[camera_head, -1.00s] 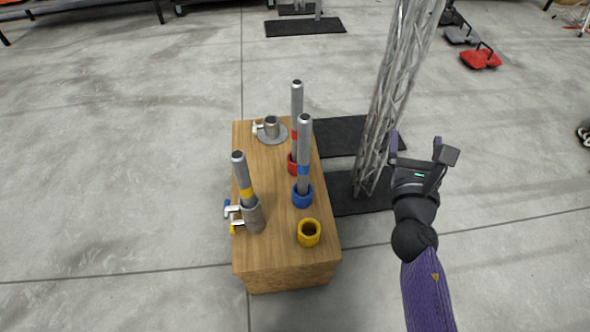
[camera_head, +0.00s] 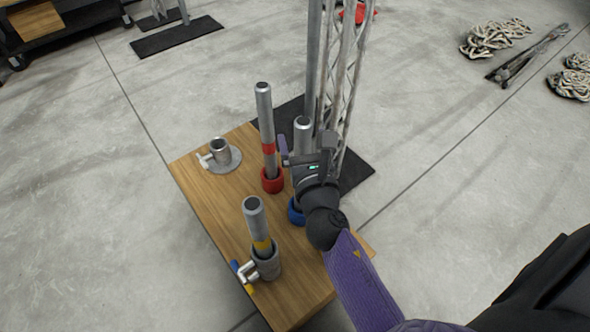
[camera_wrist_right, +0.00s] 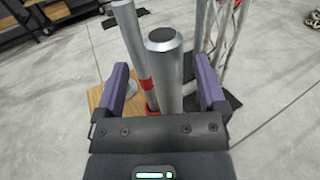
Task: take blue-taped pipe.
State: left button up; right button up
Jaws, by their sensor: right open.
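The blue-taped pipe (camera_head: 303,128) is a grey metal tube standing upright in a blue ring (camera_head: 296,211) on the wooden box (camera_head: 205,187). My right gripper (camera_head: 306,154) is open at its upper part. In the right wrist view, the pipe (camera_wrist_right: 166,70) stands between the two purple fingers of the gripper (camera_wrist_right: 162,78), with gaps on both sides. The blue tape is hidden behind my gripper and arm. My left gripper is not in view.
A red-taped pipe (camera_head: 265,115) stands close to the left in a red ring (camera_head: 272,181). A yellow-taped pipe (camera_head: 256,222) stands in a metal clamp nearer the front. An empty metal socket (camera_head: 220,152) is at the back left. A truss (camera_head: 338,75) rises just behind.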

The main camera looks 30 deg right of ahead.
aim_at(301, 122)
jog(key=x, duration=0.4)
jog(key=shift+w+d+r, duration=0.2)
jog(key=shift+d, duration=0.2)
grip_shut()
dwell(0.5)
dwell(0.4)
